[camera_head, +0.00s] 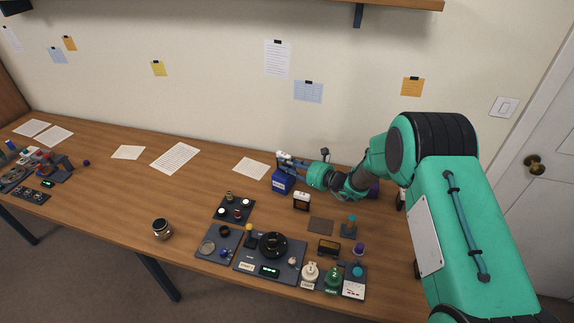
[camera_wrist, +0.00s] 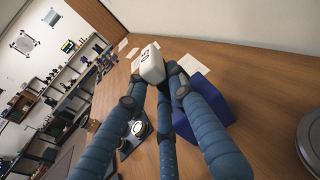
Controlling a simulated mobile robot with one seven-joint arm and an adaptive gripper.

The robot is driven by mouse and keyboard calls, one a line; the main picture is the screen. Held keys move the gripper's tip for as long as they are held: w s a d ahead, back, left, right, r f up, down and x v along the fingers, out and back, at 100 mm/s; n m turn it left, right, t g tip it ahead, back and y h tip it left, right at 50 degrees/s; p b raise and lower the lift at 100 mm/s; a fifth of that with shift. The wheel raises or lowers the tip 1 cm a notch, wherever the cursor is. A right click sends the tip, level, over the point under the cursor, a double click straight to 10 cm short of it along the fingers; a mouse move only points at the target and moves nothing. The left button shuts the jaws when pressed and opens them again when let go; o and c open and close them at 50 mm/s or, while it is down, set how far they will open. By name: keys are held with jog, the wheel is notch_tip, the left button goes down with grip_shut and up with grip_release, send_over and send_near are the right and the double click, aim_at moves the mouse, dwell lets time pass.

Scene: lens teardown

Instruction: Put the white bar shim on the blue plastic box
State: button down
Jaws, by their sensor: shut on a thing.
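The blue plastic box (camera_head: 282,183) stands on the wooden desk towards the back, with a white label on its front. My gripper (camera_head: 287,161) is over the top of the box, reaching in from the right. Its fingers are shut on the white bar shim (camera_head: 281,155), which is small and pale in the head view. In the wrist view the white shim (camera_wrist: 151,66) has dark marks and sits between the fingertips (camera_wrist: 157,75). The box (camera_wrist: 214,108) is below and to the right of it there, partly hidden by the fingers. I cannot tell whether the shim touches the box.
A white-faced block (camera_head: 301,201) stands close in front of the box. Dark trays with small parts, a round black device (camera_head: 272,245) and several bottles fill the front of the desk. A paper sheet (camera_head: 251,168) lies left of the box. The desk's left middle is mostly clear.

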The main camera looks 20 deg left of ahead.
jog(key=shift+f, duration=0.1)
jog(key=c, duration=1.5)
grip_release()
jog(key=shift+c, duration=0.2)
jog(key=shift+d+r, duration=0.15)
jog(key=shift+r, duration=0.05)
jog(key=p+v, duration=0.2)
jog(key=v, duration=0.9)
jog(key=shift+s+d, duration=0.25)
jog(key=shift+d, duration=0.05)
